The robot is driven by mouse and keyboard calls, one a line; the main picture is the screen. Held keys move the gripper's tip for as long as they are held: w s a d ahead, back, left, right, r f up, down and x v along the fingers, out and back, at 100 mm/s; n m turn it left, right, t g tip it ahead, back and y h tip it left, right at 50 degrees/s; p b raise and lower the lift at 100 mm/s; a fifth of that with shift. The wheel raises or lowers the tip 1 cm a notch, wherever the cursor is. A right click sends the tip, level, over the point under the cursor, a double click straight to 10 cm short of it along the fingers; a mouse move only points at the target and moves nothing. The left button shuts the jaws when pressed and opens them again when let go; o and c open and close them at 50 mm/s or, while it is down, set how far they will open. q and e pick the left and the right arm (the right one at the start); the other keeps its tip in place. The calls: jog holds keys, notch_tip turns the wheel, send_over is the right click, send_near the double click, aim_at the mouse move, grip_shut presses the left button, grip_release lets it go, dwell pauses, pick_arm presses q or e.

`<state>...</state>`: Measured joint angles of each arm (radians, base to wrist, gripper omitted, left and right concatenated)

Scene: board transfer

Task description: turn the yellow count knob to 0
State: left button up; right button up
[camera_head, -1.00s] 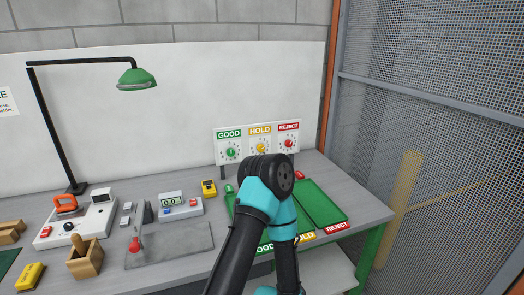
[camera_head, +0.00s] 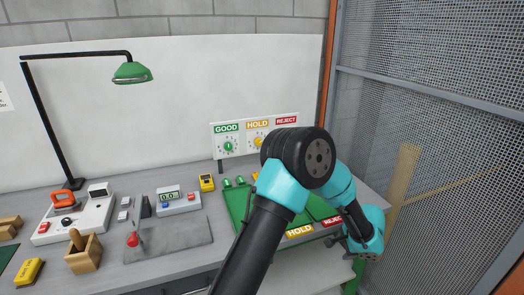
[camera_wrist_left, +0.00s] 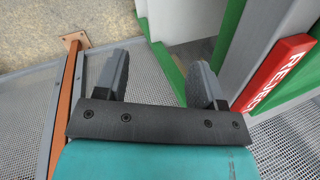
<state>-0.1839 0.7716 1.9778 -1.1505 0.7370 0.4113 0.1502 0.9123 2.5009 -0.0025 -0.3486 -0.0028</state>
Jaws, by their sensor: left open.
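The yellow count knob (camera_head: 258,142) sits on the dial panel under the yellow HOLD label at the back of the bench. My arm's elbow hides the right edge of its dial, and its setting is too small to read. My left gripper (camera_head: 340,241) is low at the right, beyond the bench's front right corner and well away from the knob. In the left wrist view the gripper (camera_wrist_left: 158,78) is open with nothing between its fingers. The red REJECT label (camera_wrist_left: 284,71) is to its right there. My right gripper is not in view.
The GOOD dial (camera_head: 228,146) is left of the yellow knob; the REJECT dial is hidden behind my arm. Green trays (camera_head: 237,205) lie partly under my arm, with small green parts (camera_head: 233,182). A metal mesh fence (camera_head: 440,130) stands at the right.

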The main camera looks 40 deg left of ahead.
aim_at(259, 142)
pick_arm(q)
jog(key=w+a+r+t+y, duration=0.1)
jog(key=w+a+r, duration=0.1)
jog(key=r, duration=0.1)
jog(key=w+a+r+m+t+y, duration=0.1)
jog(key=w+a+r+y, duration=0.1)
jog(key=r, duration=0.1)
jog(key=w+a+r+m+t+y, duration=0.1)
jog(key=w+a+r, duration=0.2)
jog(key=shift+w+r, duration=0.1)
jog(key=shift+r, duration=0.15)
jog(key=a+r+m+t+y, duration=0.1)
jog(key=a+r+m+y, duration=0.3)
jog(key=a, duration=0.9)
jog(key=a+r+m+t+y, duration=0.1)
jog(key=a+r+m+y, duration=0.2)
jog(key=a, duration=1.1)
notch_tip(259, 142, up, 2)
jog(key=shift+s+a+m+t+y, duration=0.25)
jog(key=shift+s+m+t+y, duration=0.2)
jog(key=shift+y, duration=0.55)
jog(key=shift+a, duration=0.1)
jog(key=x, duration=1.7)
jog(key=shift+a, duration=0.1)
